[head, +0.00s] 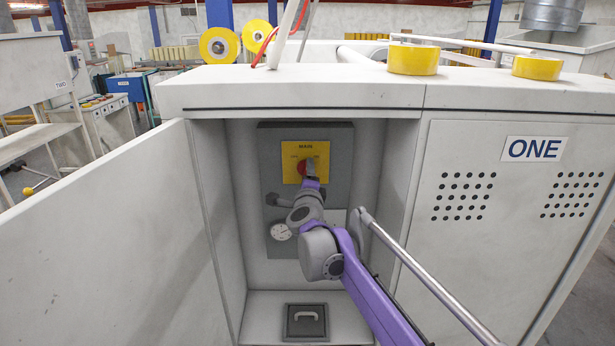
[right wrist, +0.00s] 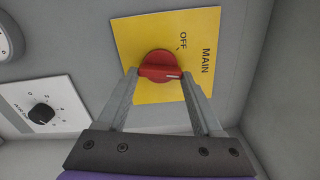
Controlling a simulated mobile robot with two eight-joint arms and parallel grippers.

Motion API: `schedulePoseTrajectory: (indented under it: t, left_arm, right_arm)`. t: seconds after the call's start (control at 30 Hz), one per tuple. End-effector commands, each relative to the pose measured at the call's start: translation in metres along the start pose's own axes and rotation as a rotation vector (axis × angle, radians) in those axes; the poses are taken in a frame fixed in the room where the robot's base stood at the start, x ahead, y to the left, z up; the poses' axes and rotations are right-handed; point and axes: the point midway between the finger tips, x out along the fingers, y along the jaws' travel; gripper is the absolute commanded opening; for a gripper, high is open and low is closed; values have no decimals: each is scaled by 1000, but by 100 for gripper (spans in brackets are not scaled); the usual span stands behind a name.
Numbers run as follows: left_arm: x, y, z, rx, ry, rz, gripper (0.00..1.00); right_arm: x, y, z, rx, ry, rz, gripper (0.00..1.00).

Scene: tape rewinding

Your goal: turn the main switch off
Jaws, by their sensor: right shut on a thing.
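The main switch is a red knob (head: 302,168) on a yellow plate (head: 291,176) marked MAIN, on a grey box inside the open cabinet. In the right wrist view the red knob (right wrist: 160,66) sits on the yellow plate (right wrist: 140,35), with the word OFF beside it. A white mark on the knob points towards the word MAIN, not straight at OFF. My right gripper (head: 311,172) reaches in with its purple arm; in the right wrist view its two fingers (right wrist: 160,76) are shut on the knob from both sides. My left gripper is not in view.
The cabinet door (head: 95,240) stands open at left. A metal bar (head: 425,275) crosses near my right arm. A round dial (head: 281,232) is below the switch, and a hatch with a handle (head: 305,333) is at the bottom. Yellow tape rolls (head: 412,62) lie on top.

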Motion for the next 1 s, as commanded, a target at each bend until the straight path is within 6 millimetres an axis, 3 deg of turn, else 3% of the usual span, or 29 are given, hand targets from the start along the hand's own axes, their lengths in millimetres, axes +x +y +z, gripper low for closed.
schedulePoseTrajectory:
  t: [0.6,1.0]
  left_arm:
    - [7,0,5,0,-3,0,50]
    - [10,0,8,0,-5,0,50]
  right_arm:
    - [0,-2,1,-577,-1,0,12]
    - [0,-3,2,-839,-1,0,12]
